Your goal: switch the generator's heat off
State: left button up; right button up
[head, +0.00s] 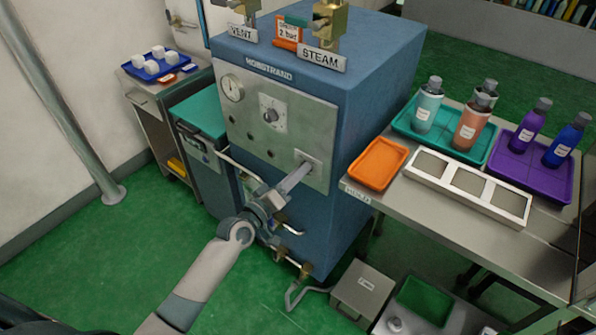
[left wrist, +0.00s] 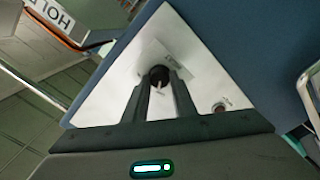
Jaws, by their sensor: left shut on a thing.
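The generator (head: 330,90) is a blue cabinet with a pale metal front panel (head: 250,105). The panel carries a round gauge (head: 231,88) and a dial (head: 272,113). My left gripper (head: 301,169) reaches the lower right of the panel, at a small switch plate (head: 315,162). In the left wrist view, its fingers (left wrist: 158,84) are shut on a dark round knob (left wrist: 159,73) with a pale mark. The knob's label is not readable, and in the head view my fingers hide the knob. My right gripper is not in view.
Brass valves labelled VENT (head: 243,33) and STEAM (head: 322,58) stand on top of the generator. A bench (head: 440,210) at right holds bottles on trays and an empty orange tray (head: 379,163). A grey box (head: 362,291) and pipes are low in front. Green floor is clear at left.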

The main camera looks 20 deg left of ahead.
pick_arm(q)
jog(key=shift+n, duration=0.7)
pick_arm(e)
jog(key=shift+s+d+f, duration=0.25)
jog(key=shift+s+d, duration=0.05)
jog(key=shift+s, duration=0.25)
pick_arm(q)
jog(key=o, duration=1)
jog(key=shift+o, duration=0.2)
